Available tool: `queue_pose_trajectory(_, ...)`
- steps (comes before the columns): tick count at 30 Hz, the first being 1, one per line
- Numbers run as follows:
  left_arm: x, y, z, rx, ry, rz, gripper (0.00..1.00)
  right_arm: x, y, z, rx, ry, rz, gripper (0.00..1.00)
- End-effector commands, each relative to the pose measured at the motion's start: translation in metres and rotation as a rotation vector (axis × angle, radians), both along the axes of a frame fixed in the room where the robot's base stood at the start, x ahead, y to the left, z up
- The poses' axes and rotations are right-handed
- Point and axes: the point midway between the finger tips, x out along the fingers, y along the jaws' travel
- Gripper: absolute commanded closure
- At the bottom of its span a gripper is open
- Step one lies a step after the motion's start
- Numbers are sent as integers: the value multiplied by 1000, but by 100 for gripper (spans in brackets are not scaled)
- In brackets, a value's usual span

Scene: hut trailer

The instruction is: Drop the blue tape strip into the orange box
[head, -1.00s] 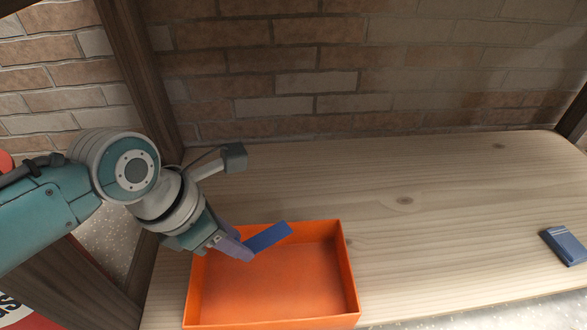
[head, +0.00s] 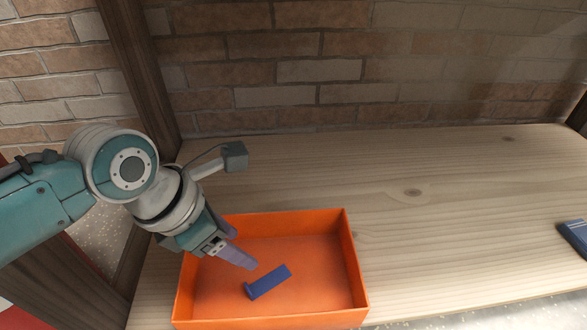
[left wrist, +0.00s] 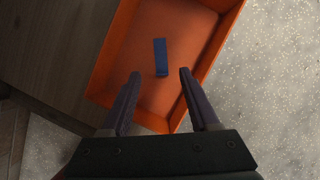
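The blue tape strip (head: 268,282) is inside the orange box (head: 358,285), over its floor and apart from the walls. It also shows in the left wrist view (left wrist: 160,57), beyond my fingertips. I cannot tell whether it has come to rest on the box floor. The open-topped orange box stands at the left front of the wooden bench, and its wall also shows in the left wrist view (left wrist: 112,48). My left gripper (head: 243,247) is over the box, open and empty, with its purple fingers spread apart (left wrist: 159,75). My right gripper is not in view.
The wooden bench (head: 420,230) is clear to the right of the box, except for a dark blue object (head: 574,238) at the right edge. A brick wall (head: 330,65) stands behind the bench. A wooden post (head: 140,75) rises at the left, near my left arm.

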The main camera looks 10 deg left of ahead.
Motion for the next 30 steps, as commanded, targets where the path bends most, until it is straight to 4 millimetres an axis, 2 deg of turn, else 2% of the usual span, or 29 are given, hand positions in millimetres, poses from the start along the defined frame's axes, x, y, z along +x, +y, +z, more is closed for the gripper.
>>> queue_pose_trajectory(11, -1, 1, 4, -1, 1, 0, 30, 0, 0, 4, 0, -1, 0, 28)
queue_pose_trajectory(14, -4, 3, 17, -1, 0, 1, 30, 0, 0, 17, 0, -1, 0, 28)
queue_pose_trajectory(24, -21, 20, 76, 0, 1, 1, 30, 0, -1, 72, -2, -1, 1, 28)
queue_pose_trajectory(30, -27, 25, 91, 0, 0, 1, 30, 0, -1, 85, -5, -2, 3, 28)
